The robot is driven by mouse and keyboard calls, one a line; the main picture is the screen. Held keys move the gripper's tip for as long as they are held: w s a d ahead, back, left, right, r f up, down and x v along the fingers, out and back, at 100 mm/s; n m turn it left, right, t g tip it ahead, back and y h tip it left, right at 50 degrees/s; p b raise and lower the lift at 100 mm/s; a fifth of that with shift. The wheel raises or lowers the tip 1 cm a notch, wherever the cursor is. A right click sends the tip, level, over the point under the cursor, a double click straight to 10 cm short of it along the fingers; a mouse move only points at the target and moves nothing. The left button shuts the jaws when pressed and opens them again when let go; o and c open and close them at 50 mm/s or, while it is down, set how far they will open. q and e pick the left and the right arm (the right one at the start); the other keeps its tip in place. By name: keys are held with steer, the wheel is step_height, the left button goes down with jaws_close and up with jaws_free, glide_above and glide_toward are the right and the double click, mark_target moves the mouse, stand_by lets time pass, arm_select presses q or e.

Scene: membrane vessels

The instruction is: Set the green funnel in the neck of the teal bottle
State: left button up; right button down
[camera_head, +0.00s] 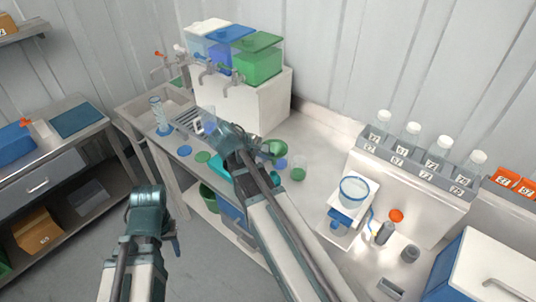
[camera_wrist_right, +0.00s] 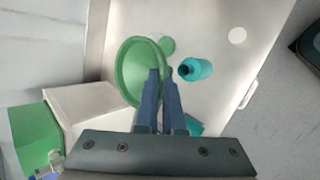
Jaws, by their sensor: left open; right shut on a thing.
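The green funnel (camera_wrist_right: 129,72) is held at its rim between the fingertips of my right gripper (camera_wrist_right: 162,76) in the right wrist view. Its wide mouth faces the camera at a slant. The green funnel also shows in the head view (camera_head: 276,146), beside my right wrist. The teal bottle (camera_wrist_right: 196,69) is just right of the fingertips in the right wrist view, apart from the funnel, with its dark neck opening visible. My left gripper (camera_head: 175,243) is open and empty, low in front of the table.
Green and blue discs lie on the table, such as a green one (camera_head: 203,156). Tanks with taps stand on a white block (camera_head: 250,103) behind. At right are a scale with a blue-rimmed bowl (camera_head: 354,190) and a rack (camera_head: 415,166) of clear bottles.

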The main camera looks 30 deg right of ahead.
steer(key=b, duration=0.9)
glide_toward(276, 175)
steer(key=shift+x, duration=1.95)
steer(key=shift+s, duration=0.1)
steer(key=c, duration=0.9)
jaws_free()
steer(key=shift+c, duration=0.2)
steer(key=shift+a, duration=0.1)
steer(key=p+v, duration=1)
steer(key=v, duration=0.3)
steer(key=shift+a+r, duration=0.25)
steer(key=shift+s, duration=0.1)
